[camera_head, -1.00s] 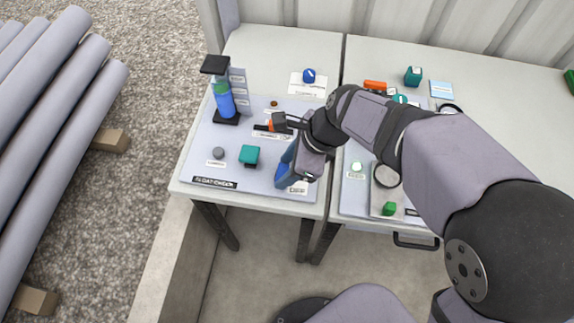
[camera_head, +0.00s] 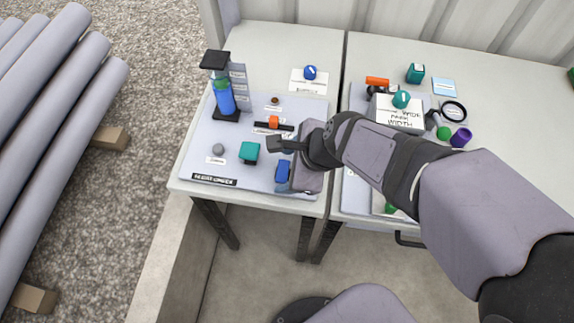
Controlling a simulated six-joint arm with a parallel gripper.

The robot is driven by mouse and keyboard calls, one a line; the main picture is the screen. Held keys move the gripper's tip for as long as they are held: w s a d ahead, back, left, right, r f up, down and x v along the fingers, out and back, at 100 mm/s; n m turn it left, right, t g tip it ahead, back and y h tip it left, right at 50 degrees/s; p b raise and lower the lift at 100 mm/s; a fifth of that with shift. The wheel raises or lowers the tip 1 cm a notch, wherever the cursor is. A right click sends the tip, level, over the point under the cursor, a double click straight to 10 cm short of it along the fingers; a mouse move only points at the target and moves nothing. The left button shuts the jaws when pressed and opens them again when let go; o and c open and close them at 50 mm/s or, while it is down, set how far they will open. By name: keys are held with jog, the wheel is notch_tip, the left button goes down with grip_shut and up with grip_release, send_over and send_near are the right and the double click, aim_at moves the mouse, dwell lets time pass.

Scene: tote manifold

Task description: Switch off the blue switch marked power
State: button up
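A blue switch (camera_head: 283,172) sits at the front right of the grey panel (camera_head: 205,160) on the left table. Its label is too small or hidden to read. My gripper (camera_head: 272,146) is just behind and above the switch in the picture, with its dark fingers pointing left. I cannot tell whether it touches the switch, or whether the fingers are open or shut. My wrist hides the panel's right edge.
The panel also bears a teal block (camera_head: 249,152), a grey knob (camera_head: 218,149), an orange-and-black handle (camera_head: 273,122) and a blue-green cylinder (camera_head: 224,97). A blue knob (camera_head: 310,72) stands on a card behind. The right table holds several more fixtures.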

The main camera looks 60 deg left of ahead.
jog(key=shift+r, duration=0.15)
jog(key=v, duration=0.7)
jog(key=shift+p, duration=0.3)
dwell(0.4)
jog(key=d+f+n+h, duration=0.1)
jog(key=d+n, duration=0.1)
jog(key=n, duration=0.3)
jog(key=d+f+n, duration=0.2)
jog(key=d+n, duration=0.1)
jog(key=n, duration=0.2)
jog(key=d+f+n+h, duration=0.1)
jog(key=d+f+n, duration=0.1)
jog(key=n, duration=0.4)
jog(key=shift+w+d+f+h, duration=0.15)
jog(key=shift+d+f+h, duration=0.05)
jog(key=shift+h, duration=0.1)
jog(key=w+d+r+m+p, duration=0.2)
jog(key=w+d+p, duration=0.1)
jog(key=d, duration=0.8)
jog(key=w+d+r+m+t+h+p, duration=0.1)
jog(key=w+d, duration=0.4)
jog(key=d, duration=0.6)
jog(key=w+d+r+m+h+p, duration=0.1)
jog(key=w+d+r+m+p, duration=0.2)
jog(key=d, duration=0.9)
jog(key=w+m+p, duration=0.1)
jog(key=p, duration=0.1)
jog(key=shift+r+m+p, duration=0.15)
jog(key=shift+m+p, duration=0.15)
jog(key=shift+p, duration=0.1)
